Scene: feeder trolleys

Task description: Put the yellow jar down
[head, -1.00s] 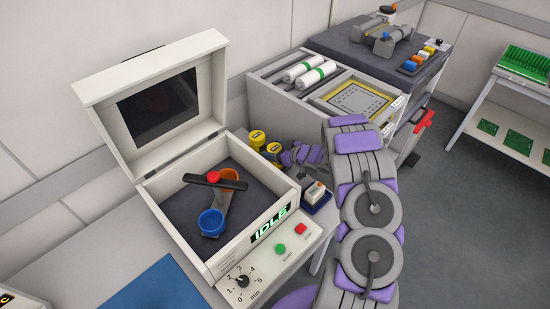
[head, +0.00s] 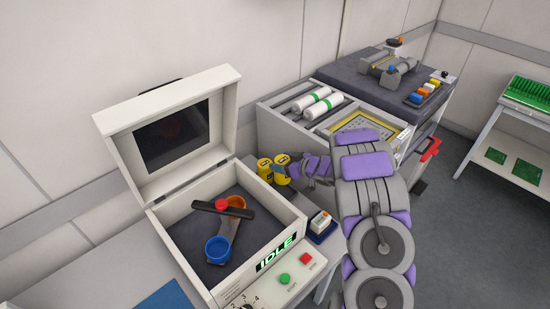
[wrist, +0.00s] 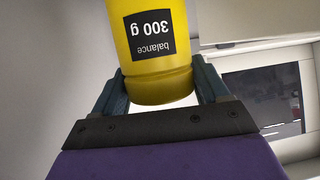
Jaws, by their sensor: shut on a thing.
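In the wrist view my gripper (wrist: 160,85) is shut on the held jar (wrist: 155,70), a finger on each side. Its label reads "balance 300 g", upside down in the picture. The held jar's base is hidden in the head view, so I cannot tell whether it touches the surface.
The open white box (head: 180,243) showing IDLE holds a rotor with blue and orange cups. A grey cabinet (head: 275,130) with white rollers stands behind the jars. Little free room shows around the jars.

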